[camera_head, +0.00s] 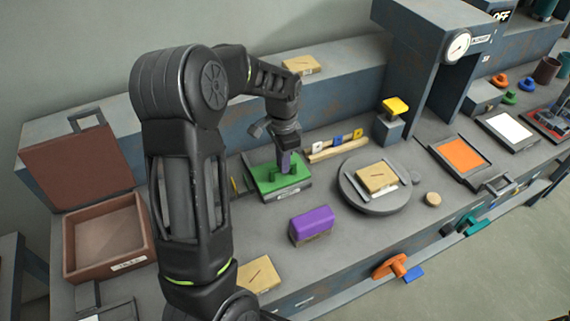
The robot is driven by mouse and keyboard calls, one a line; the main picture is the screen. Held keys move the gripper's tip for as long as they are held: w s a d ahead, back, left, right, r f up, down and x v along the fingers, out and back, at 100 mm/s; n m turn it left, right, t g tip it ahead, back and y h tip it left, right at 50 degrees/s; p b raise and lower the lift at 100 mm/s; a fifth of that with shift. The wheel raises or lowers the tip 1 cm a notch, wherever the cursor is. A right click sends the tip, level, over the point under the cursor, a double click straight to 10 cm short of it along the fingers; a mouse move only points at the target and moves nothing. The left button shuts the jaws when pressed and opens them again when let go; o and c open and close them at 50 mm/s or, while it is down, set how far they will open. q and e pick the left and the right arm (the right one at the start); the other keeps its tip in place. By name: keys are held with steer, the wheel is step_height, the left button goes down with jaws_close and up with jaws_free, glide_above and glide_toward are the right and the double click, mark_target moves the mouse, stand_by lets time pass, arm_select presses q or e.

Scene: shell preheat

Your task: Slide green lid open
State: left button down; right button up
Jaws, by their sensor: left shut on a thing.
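The green lid (268,184) lies flat on a low grey box in the middle of the bench. A small green knob stands on it. My left gripper (285,166) reaches down from above onto the lid and is shut on the lid's raised green part; its fingertips are small and partly hidden. The lid appears to cover the top of the box, and I cannot see inside. My right gripper does not show.
A purple block (311,225) sits in front of the lid. A round grey turntable (373,205) bearing a tan block stands to the right. An open brown box (105,235) is at the left. A wooden rack (336,148) lies behind.

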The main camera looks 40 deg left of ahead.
arm_select(q)
steer(key=w+a, duration=0.3)
steer(key=a, duration=0.4)
steer(key=shift+w, duration=0.3)
steer(key=c, duration=1.4)
jaws_free()
steer(key=shift+d, duration=0.1)
steer(key=shift+c, duration=0.2)
steer(key=shift+r, duration=0.1)
step_height(320, 180, up, 8)
steer(key=b, duration=0.1)
steer(key=shift+f, duration=0.2)
steer(key=shift+f, duration=0.1)
